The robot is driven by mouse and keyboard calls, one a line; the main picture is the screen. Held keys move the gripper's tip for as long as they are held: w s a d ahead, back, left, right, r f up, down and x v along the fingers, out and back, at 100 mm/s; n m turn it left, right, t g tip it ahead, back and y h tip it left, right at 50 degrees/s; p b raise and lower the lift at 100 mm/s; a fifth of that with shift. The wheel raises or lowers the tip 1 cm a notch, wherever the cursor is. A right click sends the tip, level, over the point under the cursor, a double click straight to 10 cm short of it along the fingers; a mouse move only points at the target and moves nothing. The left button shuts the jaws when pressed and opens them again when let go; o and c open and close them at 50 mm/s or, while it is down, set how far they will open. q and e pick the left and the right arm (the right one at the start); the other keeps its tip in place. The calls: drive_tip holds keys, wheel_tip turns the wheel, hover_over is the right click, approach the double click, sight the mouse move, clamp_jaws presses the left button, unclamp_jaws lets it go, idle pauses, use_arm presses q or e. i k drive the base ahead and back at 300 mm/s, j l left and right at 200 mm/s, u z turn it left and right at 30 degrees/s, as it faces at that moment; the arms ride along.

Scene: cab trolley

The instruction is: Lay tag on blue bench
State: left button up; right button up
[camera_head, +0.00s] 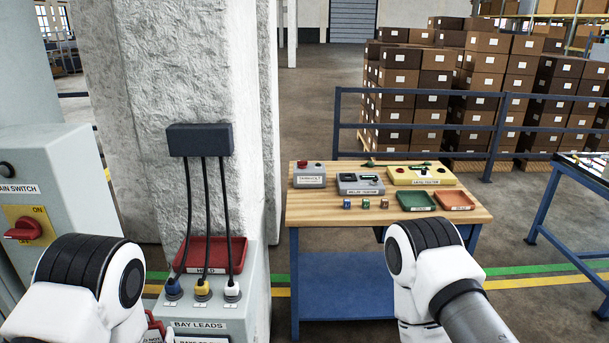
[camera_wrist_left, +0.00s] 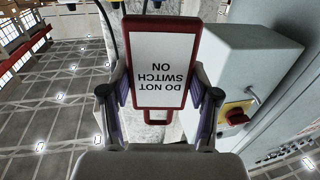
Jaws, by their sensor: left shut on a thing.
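The tag (camera_wrist_left: 160,50) is a white card with a red frame, reading "DO NOT SWITCH ON" upside down in the left wrist view. My left gripper (camera_wrist_left: 160,98) is shut on it, one finger at each side. In the head view only a red-edged corner of the tag (camera_head: 155,326) shows behind my left arm; the gripper is mostly hidden there. A bench with blue legs and a wooden top (camera_head: 310,210) stands right of centre, apart from the tag. Another blue-framed bench (camera_head: 569,178) is cut off at the right edge. My right gripper is not visible.
The bay leads box (camera_head: 198,325) carries plugged cables and a red tray (camera_head: 211,254). The main switch cabinet (camera_head: 60,170) is at left. The wooden bench holds fixtures, a green tray (camera_head: 417,201) and an orange tray (camera_head: 455,201); its front left is bare.

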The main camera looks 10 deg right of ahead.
sight(311, 208)
drive_tip(key=i+l+z, duration=0.15)
drive_tip(key=z, duration=0.3)
drive_tip(key=i+l+z, duration=0.15)
drive_tip(key=z, duration=0.3)
drive_tip(key=i+l+z, duration=0.2)
drive_tip(key=z, duration=0.25)
drive_tip(key=i+l+z, duration=0.1)
drive_tip(key=z, duration=0.35)
drive_tip(key=i+u, duration=0.3)
drive_tip(key=i, duration=0.2)
drive_tip(key=i+l+u, duration=0.3)
drive_tip(key=i, duration=0.2)
drive_tip(key=i+l+u, duration=0.3)
drive_tip(key=i, duration=0.2)
drive_tip(key=i+u, duration=0.65)
